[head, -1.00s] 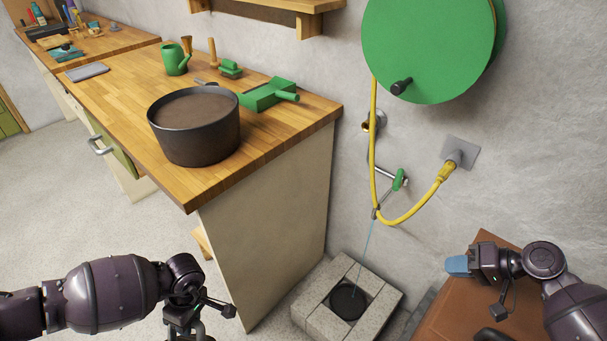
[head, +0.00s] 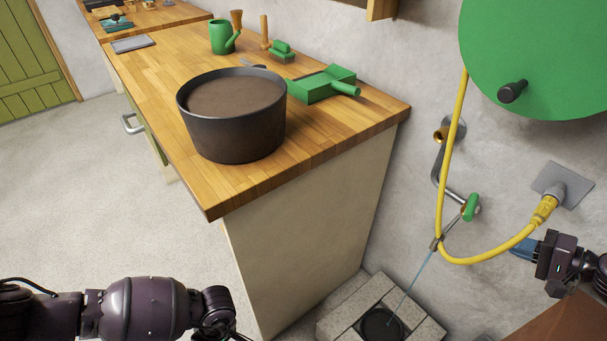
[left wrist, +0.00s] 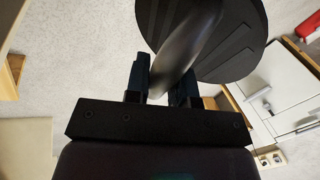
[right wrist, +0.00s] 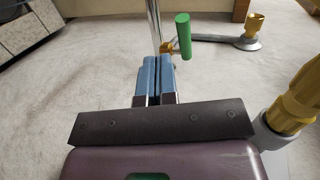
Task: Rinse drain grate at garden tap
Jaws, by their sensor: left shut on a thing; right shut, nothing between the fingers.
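My left gripper (left wrist: 163,72) is shut on a grey, shiny part of a dark round ridged disc, which looks like the drain grate (left wrist: 232,38). Its fingers are below the head view. The garden tap (head: 452,190) is on the wall, with a green handle (head: 471,208). A thin blue stream of water (head: 417,272) runs from the spout to a dark round drain (head: 381,324). My right gripper (head: 524,249) is shut and empty, right of the tap and apart from it. In the right wrist view its fingertips (right wrist: 157,62) are just below the green handle (right wrist: 183,35).
A yellow hose (head: 480,258) loops from a green reel (head: 550,60) near the tap. The floor at left is clear.

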